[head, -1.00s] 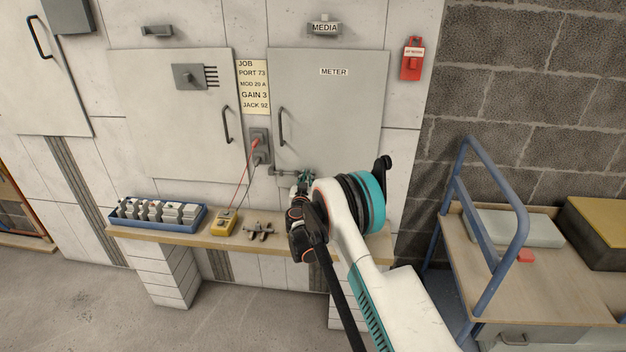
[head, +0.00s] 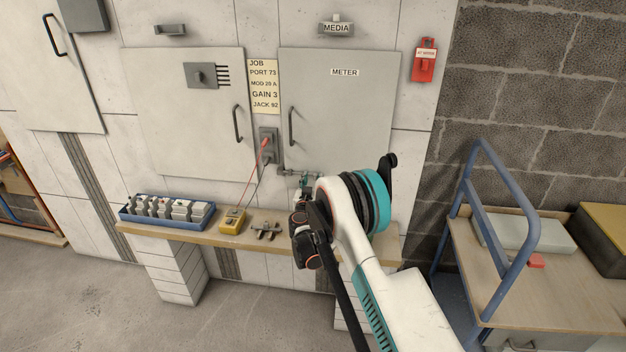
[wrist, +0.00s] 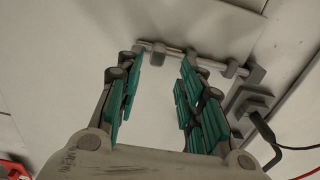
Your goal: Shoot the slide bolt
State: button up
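The slide bolt is a grey bar (wrist: 190,54) across the top of the wrist view, with collars and a knob (wrist: 158,54) along it. In the head view the bolt (head: 287,172) sits low at the left edge of the METER door (head: 345,110), partly hidden by my gripper. My gripper (wrist: 160,68) is open, its teal fingers wide apart with nothing between them. In the picture its tips reach up near the bar; I cannot tell whether they touch it. In the head view my gripper (head: 308,184) is small and partly hidden by my wrist.
A grey socket (wrist: 250,103) with a plugged black cable is right of the fingers in the wrist view. Below the doors a wooden shelf (head: 215,238) holds a blue tray (head: 128,222), a yellow meter (head: 232,221) and a metal part (head: 265,231). A blue-railed cart (head: 515,255) stands right.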

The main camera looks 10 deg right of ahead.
jog(key=v, duration=0.9)
jog(key=shift+s, duration=0.35)
jog(key=shift+a, duration=0.1)
jog(key=s+d+r+g+h, duration=0.1)
jog(key=s+d+r+g, duration=0.15)
jog(key=r, duration=0.45)
jog(key=s+d+r+g, duration=0.15)
jog(key=d+r, duration=0.25)
jog(key=r, duration=0.4)
jog(key=s+d+r+g+y, duration=0.15)
jog(key=s+d+r, duration=0.25)
jog(key=s+r, duration=0.6)
jog(key=s+a+f+n+g+y, duration=0.1)
jog(key=s+g+y, duration=0.1)
jog(key=s, duration=1.6)
jog(key=s+a+f+n+g+y, duration=0.2)
jog(key=s+y, duration=0.1)
jog(key=s, duration=1.5)
jog(key=shift+a+f+n+g, duration=0.15)
jog(key=shift+a+n+g, duration=0.05)
jog(key=shift+n+g, duration=0.15)
